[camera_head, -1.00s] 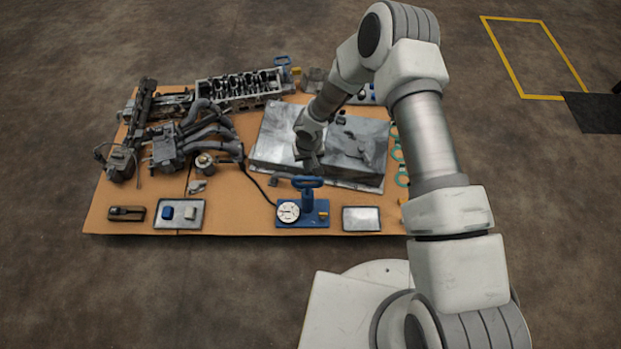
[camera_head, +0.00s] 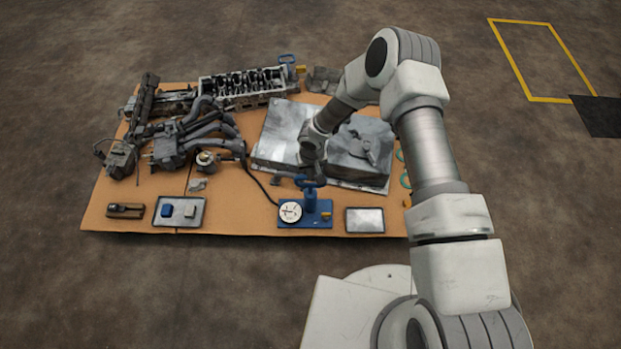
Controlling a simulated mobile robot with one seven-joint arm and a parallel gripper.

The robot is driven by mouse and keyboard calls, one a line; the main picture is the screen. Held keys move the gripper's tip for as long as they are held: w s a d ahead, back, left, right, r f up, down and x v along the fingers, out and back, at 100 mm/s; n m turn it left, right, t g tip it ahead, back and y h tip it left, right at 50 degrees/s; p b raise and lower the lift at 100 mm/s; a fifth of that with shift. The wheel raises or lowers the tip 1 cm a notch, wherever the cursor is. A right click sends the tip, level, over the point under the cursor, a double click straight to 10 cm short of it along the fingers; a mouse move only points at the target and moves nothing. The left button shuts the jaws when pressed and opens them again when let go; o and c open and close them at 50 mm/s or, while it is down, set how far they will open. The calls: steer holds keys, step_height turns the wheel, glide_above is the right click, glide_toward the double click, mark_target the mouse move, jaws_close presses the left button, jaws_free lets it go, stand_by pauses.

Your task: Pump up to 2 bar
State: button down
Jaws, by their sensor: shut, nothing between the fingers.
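The blue hand pump (camera_head: 318,217) stands at the front edge of the cardboard-brown board. Its blue T-handle (camera_head: 312,183) sits on top of an upright barrel, low over the base. The round white gauge (camera_head: 290,211) is at the pump's left; its reading is too small to make out. A thin black hose (camera_head: 262,188) runs from the pump to a metal fitting (camera_head: 208,160) on the left. My gripper (camera_head: 309,173) is shut and empty, pointing down just above or behind the handle. I cannot tell whether it touches the handle.
A grey tray (camera_head: 179,212) holds a blue block and a pale block. An empty metal tray (camera_head: 364,220) stands right of the pump. A grey metal housing (camera_head: 360,150) lies behind my gripper. An engine block (camera_head: 243,88) and manifold parts fill the back left.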

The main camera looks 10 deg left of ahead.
steer(key=shift+f, duration=0.15)
step_height(320, 180, down, 4)
steer(key=b, duration=0.3)
steer(key=shift+b, duration=0.3)
steer(key=s, duration=0.1)
steer(key=s+d+r, duration=0.1)
steer(key=shift+s+d+r, duration=0.1)
steer(key=shift+s+d, duration=0.05)
steer(key=shift+s, duration=0.25)
steer(key=shift+r, duration=0.15)
step_height(320, 180, up, 17)
steer(key=s+p, duration=0.1)
steer(key=p, duration=0.4)
steer(key=shift+s+d, duration=0.3)
steer(key=shift+d, duration=0.1)
stand_by(1.3)
